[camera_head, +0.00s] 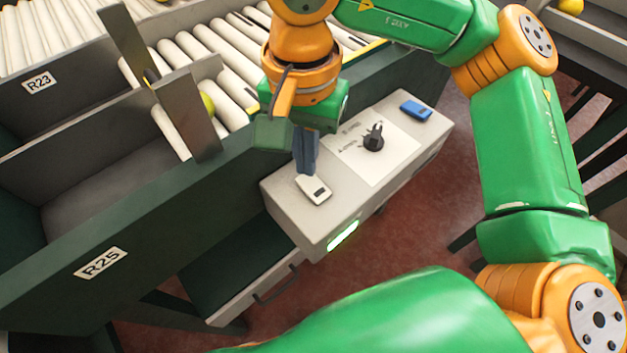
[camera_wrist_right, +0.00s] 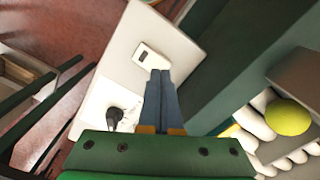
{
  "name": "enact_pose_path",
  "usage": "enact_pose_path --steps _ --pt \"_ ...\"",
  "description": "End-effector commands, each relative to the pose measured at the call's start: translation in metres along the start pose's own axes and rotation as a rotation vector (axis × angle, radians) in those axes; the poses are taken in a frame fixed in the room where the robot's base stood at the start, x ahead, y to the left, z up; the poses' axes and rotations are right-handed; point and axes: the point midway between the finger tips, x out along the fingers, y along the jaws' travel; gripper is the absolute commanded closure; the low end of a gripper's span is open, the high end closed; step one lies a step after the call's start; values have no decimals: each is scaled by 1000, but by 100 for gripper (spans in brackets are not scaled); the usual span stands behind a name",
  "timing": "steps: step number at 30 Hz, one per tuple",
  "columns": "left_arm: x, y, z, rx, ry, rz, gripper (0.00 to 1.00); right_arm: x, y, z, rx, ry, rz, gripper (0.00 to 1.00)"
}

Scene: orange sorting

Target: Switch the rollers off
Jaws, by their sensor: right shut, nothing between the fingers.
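A grey control box (camera_head: 290,208) stands beside the conveyor. On its top are a white switch (camera_head: 314,193) with a small dark window, a black knob (camera_head: 373,139) on a white label plate, and a blue switch (camera_head: 416,110). A green light (camera_head: 343,235) glows on the box's front face. My right gripper (camera_head: 308,172) is shut and empty, pointing down at the white switch's edge. In the wrist view its fingertips (camera_wrist_right: 161,73) are right beside the white switch (camera_wrist_right: 150,57); I cannot tell whether they touch. My left gripper is not in view.
White rollers (camera_head: 190,50) run behind the box. A yellow-green fruit (camera_head: 207,104) lies on them, partly behind a metal plate (camera_head: 187,112). Bins labelled R23 (camera_head: 39,83) and R25 (camera_head: 101,263) lie left. A dark rack with another fruit (camera_head: 570,5) stands right.

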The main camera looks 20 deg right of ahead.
Motion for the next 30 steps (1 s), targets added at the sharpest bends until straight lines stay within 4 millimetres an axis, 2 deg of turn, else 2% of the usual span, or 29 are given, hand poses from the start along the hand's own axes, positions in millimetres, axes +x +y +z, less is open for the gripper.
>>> enact_pose_path --steps 30 --pt "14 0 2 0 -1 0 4 15 0 0 0 0 0 100"
